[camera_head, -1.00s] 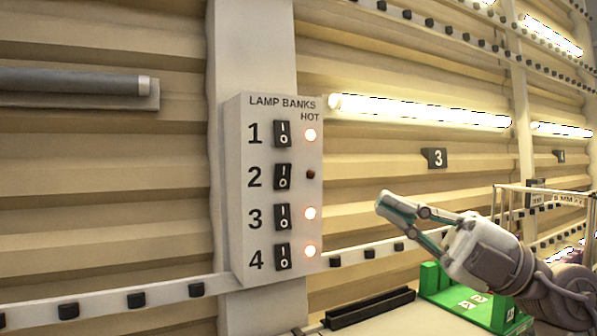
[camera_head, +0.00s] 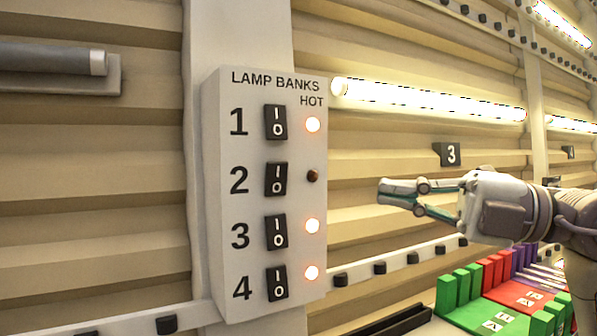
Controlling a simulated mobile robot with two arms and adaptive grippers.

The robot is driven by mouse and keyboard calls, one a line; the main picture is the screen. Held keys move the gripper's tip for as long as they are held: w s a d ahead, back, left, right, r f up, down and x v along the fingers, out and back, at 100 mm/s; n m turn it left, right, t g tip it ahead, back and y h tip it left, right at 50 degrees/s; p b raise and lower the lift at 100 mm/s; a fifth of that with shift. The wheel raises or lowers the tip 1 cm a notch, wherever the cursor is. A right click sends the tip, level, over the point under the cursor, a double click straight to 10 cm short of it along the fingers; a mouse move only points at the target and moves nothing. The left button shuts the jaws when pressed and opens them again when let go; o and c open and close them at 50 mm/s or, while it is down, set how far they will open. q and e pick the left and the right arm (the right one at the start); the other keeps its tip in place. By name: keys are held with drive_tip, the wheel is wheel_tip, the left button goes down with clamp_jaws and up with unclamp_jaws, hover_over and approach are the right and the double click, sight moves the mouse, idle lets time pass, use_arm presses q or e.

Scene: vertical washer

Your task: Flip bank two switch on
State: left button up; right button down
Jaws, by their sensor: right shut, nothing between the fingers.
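The lamp bank box (camera_head: 212,200) is mounted on a white post, with several black rocker switches numbered from the top. The bank two switch (camera_head: 276,180) is second from the top. The small lamp (camera_head: 313,176) beside it is dark, while the lamps beside 1, 3 and 4 glow. My right gripper (camera_head: 382,196) is to the right of the box at about the height of switch two, pointing left. Its fingertips are close together, empty and apart from the box. My left gripper is not in view.
A lit tube (camera_head: 430,98) runs along the wall right of the box. A dark tube (camera_head: 50,60) sits at the upper left. Red and green blocks (camera_head: 470,282) stand low at the right. A rail with black clips runs below the box.

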drive_tip(key=p, duration=0.4)
approach(275, 167)
drive_tip(key=s+a, duration=0.2)
drive_tip(key=a, duration=0.2)
use_arm(q)
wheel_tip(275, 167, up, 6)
drive_tip(key=p, duration=0.2)
use_arm(e)
drive_tip(key=shift+w+a+r, duration=0.1)
drive_tip(key=shift+w+a, duration=0.3)
drive_tip(key=shift+w, duration=0.3)
drive_tip(key=shift+w+a+r, duration=0.1)
drive_tip(key=shift+w+a, duration=0.25)
drive_tip(key=shift+w, duration=0.3)
drive_tip(key=shift+w+a+r, duration=0.1)
drive_tip(key=shift+w+a, duration=0.3)
drive_tip(key=shift+w, duration=0.3)
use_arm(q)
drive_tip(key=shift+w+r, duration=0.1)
use_arm(e)
drive_tip(key=shift+w+r+p, duration=0.15)
drive_tip(key=shift+r+p, duration=0.05)
drive_tip(key=shift+p, duration=0.2)
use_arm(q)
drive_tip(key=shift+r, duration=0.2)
use_arm(e)
drive_tip(key=shift+f, duration=0.1)
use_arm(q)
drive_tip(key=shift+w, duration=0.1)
